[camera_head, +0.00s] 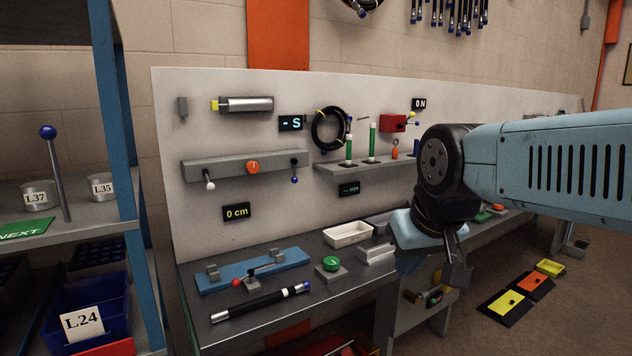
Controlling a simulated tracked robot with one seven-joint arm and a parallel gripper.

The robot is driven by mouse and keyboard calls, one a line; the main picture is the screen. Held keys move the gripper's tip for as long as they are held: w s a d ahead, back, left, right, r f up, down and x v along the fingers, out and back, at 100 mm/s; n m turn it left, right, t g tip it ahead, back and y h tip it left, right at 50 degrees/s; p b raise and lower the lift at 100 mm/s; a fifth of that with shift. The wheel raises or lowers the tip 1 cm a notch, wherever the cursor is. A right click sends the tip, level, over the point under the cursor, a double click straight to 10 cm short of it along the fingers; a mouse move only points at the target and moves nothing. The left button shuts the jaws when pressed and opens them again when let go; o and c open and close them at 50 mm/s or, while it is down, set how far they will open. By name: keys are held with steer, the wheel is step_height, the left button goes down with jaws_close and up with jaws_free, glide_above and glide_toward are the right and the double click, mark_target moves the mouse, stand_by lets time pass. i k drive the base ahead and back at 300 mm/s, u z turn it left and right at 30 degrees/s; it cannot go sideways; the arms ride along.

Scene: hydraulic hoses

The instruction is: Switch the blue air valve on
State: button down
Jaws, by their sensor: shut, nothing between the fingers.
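A grey manifold bar (222,168) is fixed to the upright panel. Near its right end is a small valve lever with a blue ball tip (294,180), hanging down. Near its left end a similar lever with a white ball tip (210,186) also hangs down. A round orange knob (253,167) sits between them. My gripper (452,284) is at the right, in front of the bench's edge, pointing down and well apart from the blue lever. Its fingers are shut and empty, small and dark in the picture.
The bench (345,286) below holds a blue fixture (252,270), a black hose (261,301), a green button (331,264) and a white tray (347,234). A shelf (362,167) with green tubes stands right of the bar. A blue-post rack (115,110) stands at left.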

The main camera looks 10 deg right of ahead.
mark_target(294, 161)
steer(key=u, duration=0.15)
steer(key=i, duration=0.9)
steer(key=z, duration=0.05)
